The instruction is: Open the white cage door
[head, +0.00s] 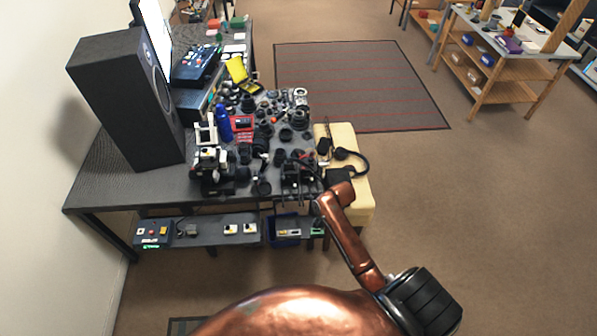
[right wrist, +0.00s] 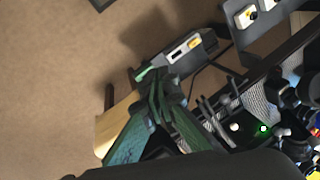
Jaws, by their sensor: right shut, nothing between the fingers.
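I cannot make out a white cage door in either view. My right arm reaches in from the bottom right of the head view, and its gripper (head: 318,180) is over the table's front right corner, small and dark against the clutter there. In the right wrist view the green fingers of the right gripper (right wrist: 160,88) are together with nothing between them. They are close to the table's edge. My left gripper is in neither view.
The dark table (head: 130,190) carries many black lens parts, a blue bottle (head: 223,123) and a large black speaker (head: 125,95). A yellow padded stool (head: 358,200) stands against its right side. A low shelf (head: 210,232) runs below. Open floor lies to the right.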

